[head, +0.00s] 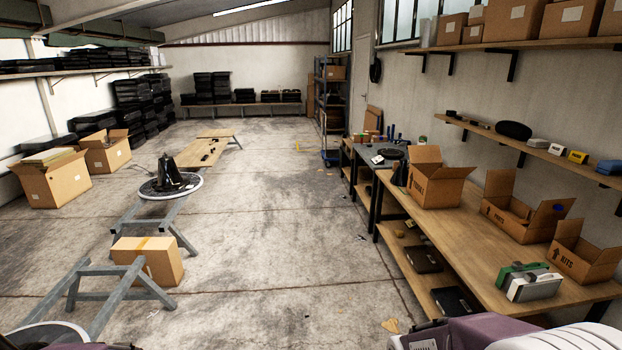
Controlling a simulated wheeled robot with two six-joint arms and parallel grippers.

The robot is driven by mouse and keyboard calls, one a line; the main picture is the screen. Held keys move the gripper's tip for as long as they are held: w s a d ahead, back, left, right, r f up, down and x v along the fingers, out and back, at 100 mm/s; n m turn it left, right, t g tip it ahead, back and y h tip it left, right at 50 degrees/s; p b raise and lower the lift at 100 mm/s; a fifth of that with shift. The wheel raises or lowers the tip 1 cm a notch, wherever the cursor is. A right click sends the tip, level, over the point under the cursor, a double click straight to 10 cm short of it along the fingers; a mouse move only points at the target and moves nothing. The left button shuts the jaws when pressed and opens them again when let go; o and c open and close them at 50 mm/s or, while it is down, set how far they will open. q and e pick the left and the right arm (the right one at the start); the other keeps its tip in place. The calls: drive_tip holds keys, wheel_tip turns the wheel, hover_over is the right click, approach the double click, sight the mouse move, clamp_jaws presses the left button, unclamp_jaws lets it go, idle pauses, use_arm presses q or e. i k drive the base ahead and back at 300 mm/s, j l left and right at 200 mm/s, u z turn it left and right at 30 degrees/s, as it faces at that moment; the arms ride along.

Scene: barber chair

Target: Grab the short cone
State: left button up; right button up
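A dark, upright, roughly cone-shaped thing (168,174) stands on a round, pale-rimmed top (192,189) left of the middle. Its outline is uneven, and I cannot tell whether it is one cone or more, or whether it is the short cone. No other cone is clear in the head view. Parts of my own arms show along the bottom edge, at the left and at the right. Neither gripper's fingers can be made out.
Grey sawhorses (107,288) and a closed cardboard box (148,259) stand on the floor at left. A long wooden workbench (460,235) with open boxes (437,183) runs along the right wall. The concrete floor between is mostly clear. A blue trolley (330,157) stands farther back.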

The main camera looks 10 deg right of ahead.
sight(399, 178)
drive_tip(key=i+z, duration=0.1)
drive_tip(key=i, duration=1.1)
drive_tip(key=i+j+z, duration=0.15)
drive_tip(key=i, duration=1.05)
drive_tip(key=i+j+z, duration=0.15)
drive_tip(key=i, duration=0.4)
drive_tip(key=i+j, duration=0.2)
drive_tip(key=i, duration=0.4)
drive_tip(key=i+z, duration=0.3)
drive_tip(key=i, duration=0.15)
drive_tip(key=i+z, duration=0.3)
drive_tip(key=i, duration=0.15)
drive_tip(key=i+j+z, duration=0.1)
drive_tip(key=i+z, duration=0.15)
drive_tip(key=i, duration=0.2)
drive_tip(key=i+j+z, duration=0.6)
drive_tip(key=i, duration=0.2)
